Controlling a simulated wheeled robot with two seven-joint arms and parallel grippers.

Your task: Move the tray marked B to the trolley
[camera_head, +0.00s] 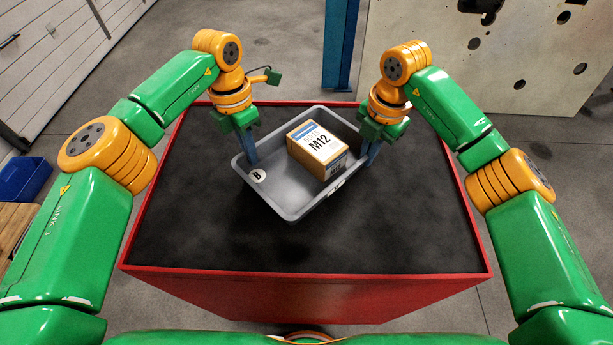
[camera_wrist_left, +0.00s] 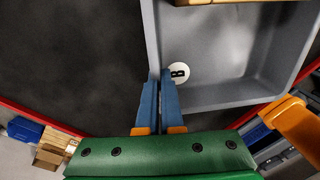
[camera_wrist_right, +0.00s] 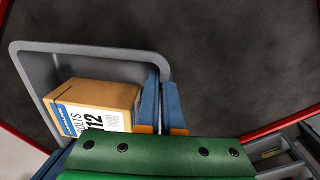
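The grey tray marked B (camera_head: 290,207) is over the black top of a red-sided unit (camera_head: 400,235). A dark shadow in front suggests it hangs a little above that top; I cannot be sure. It holds a yellow-brown M12 bolt box (camera_head: 318,149). My left gripper (camera_head: 250,160) is shut on the tray's left wall, close to the B label; its fingers straddle the wall in the left wrist view (camera_wrist_left: 160,85). My right gripper (camera_head: 371,153) is shut on the opposite wall, beside the box, also in the right wrist view (camera_wrist_right: 161,85). No separate trolley is identifiable.
A blue post (camera_head: 340,45) and a pale panel with holes (camera_head: 490,55) stand beyond the unit. A blue bin (camera_head: 24,178) and wooden item (camera_head: 14,225) lie at far left. The black top around the tray is bare.

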